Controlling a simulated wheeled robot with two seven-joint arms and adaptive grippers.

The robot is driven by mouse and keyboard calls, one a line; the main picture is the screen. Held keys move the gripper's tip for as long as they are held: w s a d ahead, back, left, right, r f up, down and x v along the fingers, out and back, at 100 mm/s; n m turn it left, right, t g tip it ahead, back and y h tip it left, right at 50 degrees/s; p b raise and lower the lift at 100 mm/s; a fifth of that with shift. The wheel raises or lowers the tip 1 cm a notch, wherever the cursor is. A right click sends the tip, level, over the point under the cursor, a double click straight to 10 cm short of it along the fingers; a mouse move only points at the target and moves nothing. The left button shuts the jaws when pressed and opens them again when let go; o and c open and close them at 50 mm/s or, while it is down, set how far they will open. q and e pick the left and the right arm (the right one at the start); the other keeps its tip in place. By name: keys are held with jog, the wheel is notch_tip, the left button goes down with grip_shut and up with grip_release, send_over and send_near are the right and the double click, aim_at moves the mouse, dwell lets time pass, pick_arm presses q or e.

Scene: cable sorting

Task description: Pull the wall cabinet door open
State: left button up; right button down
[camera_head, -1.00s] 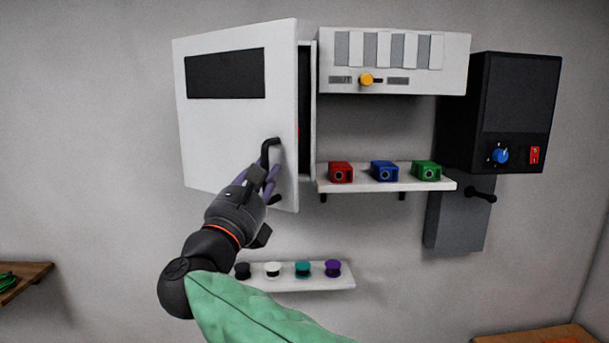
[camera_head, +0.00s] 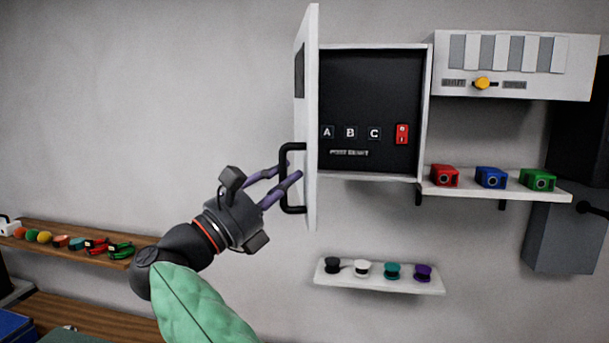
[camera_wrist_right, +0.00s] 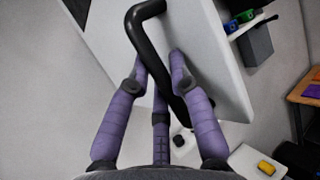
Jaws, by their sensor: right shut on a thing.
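The wall cabinet door (camera_head: 312,120) is white and stands swung wide open, seen nearly edge-on in the head view. Its black bar handle (camera_head: 285,178) is on the door's outer face, and it also shows in the right wrist view (camera_wrist_right: 150,50). The cabinet interior (camera_head: 370,95) is dark, with labels A, B, C and a red switch (camera_head: 402,134). My right gripper (camera_head: 288,176) has its purple fingers around the handle, shut on it; the fingers show on both sides of the bar in the wrist view (camera_wrist_right: 163,70). My left gripper is not in view.
Right of the cabinet, a shelf (camera_head: 520,192) holds red, blue and green blocks below a white panel (camera_head: 590,80) with a yellow knob. A lower shelf (camera_head: 380,284) holds several spools. A wooden shelf (camera_head: 60,240) with small items is at left. Bare wall lies left of the door.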

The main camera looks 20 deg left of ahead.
jog(key=a, duration=0.2)
jog(key=a+p, duration=0.1)
jog(key=shift+s+a+r, duration=0.1)
jog(key=shift+s, duration=0.15)
jog(key=c, duration=1.1)
grip_release()
jog(key=v, duration=1.2)
